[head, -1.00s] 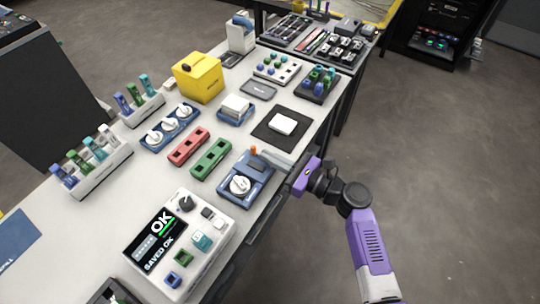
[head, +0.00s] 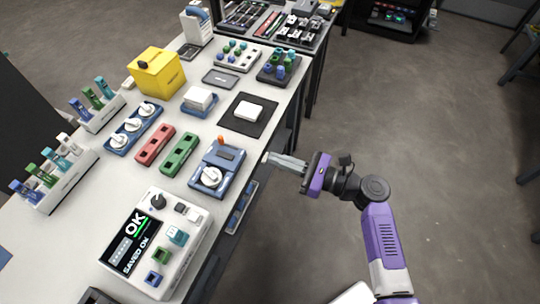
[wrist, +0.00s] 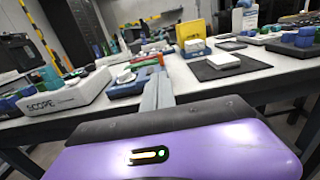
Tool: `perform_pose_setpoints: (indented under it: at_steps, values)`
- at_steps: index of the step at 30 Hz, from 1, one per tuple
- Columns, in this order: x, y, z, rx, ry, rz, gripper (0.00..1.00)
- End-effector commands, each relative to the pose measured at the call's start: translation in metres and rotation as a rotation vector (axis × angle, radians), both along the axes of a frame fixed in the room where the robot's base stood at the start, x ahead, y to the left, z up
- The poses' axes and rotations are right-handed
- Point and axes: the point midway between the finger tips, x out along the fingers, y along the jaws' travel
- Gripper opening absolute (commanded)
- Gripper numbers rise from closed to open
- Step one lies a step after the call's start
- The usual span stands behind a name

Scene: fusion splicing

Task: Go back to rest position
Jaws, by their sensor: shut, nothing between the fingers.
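My gripper (head: 268,157) is on my purple arm, off the right edge of the long white table (head: 55,240). Its grey fingers are together, hold nothing and point left toward the table. In the wrist view the fingers (wrist: 157,92) show beyond the purple housing, with the table edge behind them. The blue unit with a white round dial and orange knob (head: 222,165) is the nearest table item, left of the fingertips. A white device (head: 172,215) with a screen reading "OK" and "SAVED OK" stands at the front of the table.
A black mat (head: 235,125) with a white block (head: 249,110), a yellow box (head: 158,74), red (head: 154,146) and green (head: 180,155) holders and racks of coloured pieces (head: 62,178) crowd the table. Open floor (head: 440,130) lies right of the table.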

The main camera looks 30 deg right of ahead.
Motion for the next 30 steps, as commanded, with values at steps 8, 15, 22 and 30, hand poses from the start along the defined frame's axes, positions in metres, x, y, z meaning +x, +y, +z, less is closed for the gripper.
perform_pose_setpoints:
  at_steps: [8,15,22,30]
  values:
    - [-0.001,-0.001,0.000,0.000,0.000,0.000,0.00]
    - [0.000,0.000,0.000,0.000,0.000,0.000,0.00]
    - [0.007,-0.012,-0.006,-0.126,-0.054,-0.054,0.00]
    - [0.009,-0.064,-0.034,-0.869,-0.153,-0.253,0.00]
